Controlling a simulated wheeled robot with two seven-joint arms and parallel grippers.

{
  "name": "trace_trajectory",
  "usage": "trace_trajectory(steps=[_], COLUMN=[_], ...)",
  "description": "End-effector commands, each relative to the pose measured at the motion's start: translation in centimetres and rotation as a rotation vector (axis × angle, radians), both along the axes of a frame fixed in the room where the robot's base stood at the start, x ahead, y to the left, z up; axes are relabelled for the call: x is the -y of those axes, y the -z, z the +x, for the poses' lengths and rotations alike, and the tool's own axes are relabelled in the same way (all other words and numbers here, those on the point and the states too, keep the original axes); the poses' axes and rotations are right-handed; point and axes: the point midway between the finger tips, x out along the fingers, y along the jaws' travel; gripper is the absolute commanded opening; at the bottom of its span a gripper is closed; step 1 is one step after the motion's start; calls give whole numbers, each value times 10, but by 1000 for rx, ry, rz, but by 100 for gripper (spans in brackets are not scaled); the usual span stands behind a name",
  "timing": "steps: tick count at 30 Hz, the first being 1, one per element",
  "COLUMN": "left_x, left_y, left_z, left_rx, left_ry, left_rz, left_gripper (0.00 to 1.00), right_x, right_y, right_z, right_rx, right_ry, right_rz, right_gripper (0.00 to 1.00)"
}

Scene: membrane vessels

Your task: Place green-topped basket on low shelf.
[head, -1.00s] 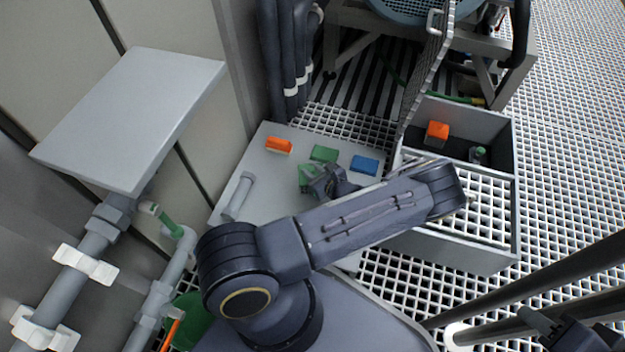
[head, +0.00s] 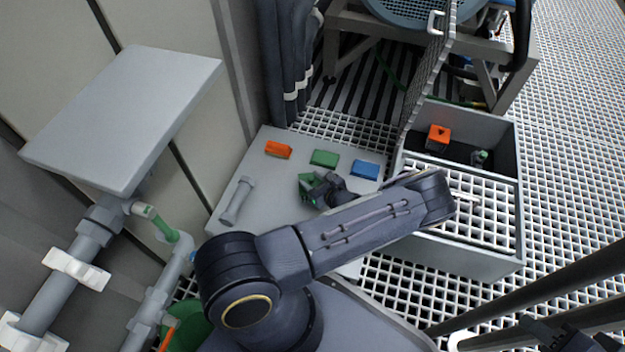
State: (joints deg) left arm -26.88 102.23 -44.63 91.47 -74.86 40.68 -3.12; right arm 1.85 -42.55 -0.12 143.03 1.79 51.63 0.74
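In the head view, a small green-topped item (head: 479,157) stands in the open back part of the grey bin; whether it is a basket is too small to tell. A flat green block (head: 323,158) lies on the low grey surface (head: 268,192), which looks like the low shelf. My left gripper (head: 312,187) is low over that surface, just in front of the green block. Another green piece (head: 305,183) shows at its fingers, partly hidden by them. Whether the fingers hold it is unclear. My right gripper (head: 560,335) is at the bottom right corner, partly cut off.
An orange block (head: 278,149) and a blue block (head: 365,169) flank the green block. A grey cylinder (head: 236,200) lies at the left. The bin (head: 470,262) has a white grate and an orange-topped item (head: 438,137). A grey raised panel (head: 125,115) stands at the upper left.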

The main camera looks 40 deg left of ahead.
Motion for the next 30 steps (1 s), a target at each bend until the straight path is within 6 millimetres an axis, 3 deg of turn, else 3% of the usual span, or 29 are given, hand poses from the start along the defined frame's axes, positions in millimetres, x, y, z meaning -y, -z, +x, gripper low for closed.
trace_trajectory(steps=[11, 24, 30], left_x=[6, 82, 103], left_y=[-7, -41, -48], left_z=[0, -23, -30], left_rx=[2, 0, 0], left_ry=[2, 3, 1], left_rz=[-2, -2, 0], left_gripper=[45, 45, 45], right_x=[0, 0, 0], right_y=[-4, -37, -42], right_z=[0, 0, 0], right_rx=[0, 0, 0], right_ry=[0, 0, 0], right_rz=[0, 0, 0], right_gripper=[36, 36, 36])
